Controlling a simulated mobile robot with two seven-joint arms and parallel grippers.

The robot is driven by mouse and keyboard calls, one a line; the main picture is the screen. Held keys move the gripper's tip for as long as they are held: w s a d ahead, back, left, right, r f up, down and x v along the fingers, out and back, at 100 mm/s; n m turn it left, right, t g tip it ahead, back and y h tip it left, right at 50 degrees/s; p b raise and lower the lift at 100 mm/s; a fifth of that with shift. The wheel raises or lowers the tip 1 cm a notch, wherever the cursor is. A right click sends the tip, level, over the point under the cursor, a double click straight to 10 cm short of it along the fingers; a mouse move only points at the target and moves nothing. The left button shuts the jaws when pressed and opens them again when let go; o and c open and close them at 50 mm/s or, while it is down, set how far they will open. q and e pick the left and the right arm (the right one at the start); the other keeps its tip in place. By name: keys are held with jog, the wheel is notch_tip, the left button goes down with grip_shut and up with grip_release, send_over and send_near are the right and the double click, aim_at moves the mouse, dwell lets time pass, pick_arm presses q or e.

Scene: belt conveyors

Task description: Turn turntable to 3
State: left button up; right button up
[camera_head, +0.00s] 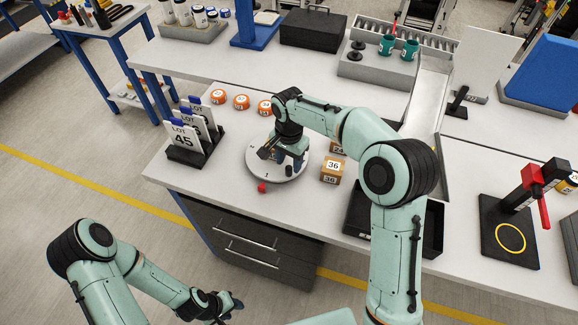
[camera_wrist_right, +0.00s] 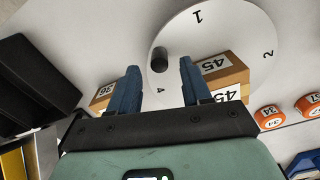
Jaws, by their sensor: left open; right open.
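The round pale turntable (camera_head: 262,172) lies on the bench. In the right wrist view the turntable (camera_wrist_right: 225,30) shows the digits 1, 2 and 4; I cannot see a 3. A dark upright peg (camera_wrist_right: 160,58) stands on the disc near its edge. A small red marker (camera_head: 262,187) sits at the disc's front rim. My right gripper (camera_head: 280,158) is over the disc; its open blue fingers (camera_wrist_right: 158,72) are on either side of the peg, apart from it. My left gripper (camera_head: 228,304) is low in front of the bench, away from the turntable.
A LOT card rack (camera_head: 187,155) is at left, a black tray (camera_head: 358,215) at right.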

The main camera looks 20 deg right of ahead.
aim_at(290, 168)
jog(key=shift+f, duration=1.7)
grip_shut()
jog(key=shift+d, duration=0.1)
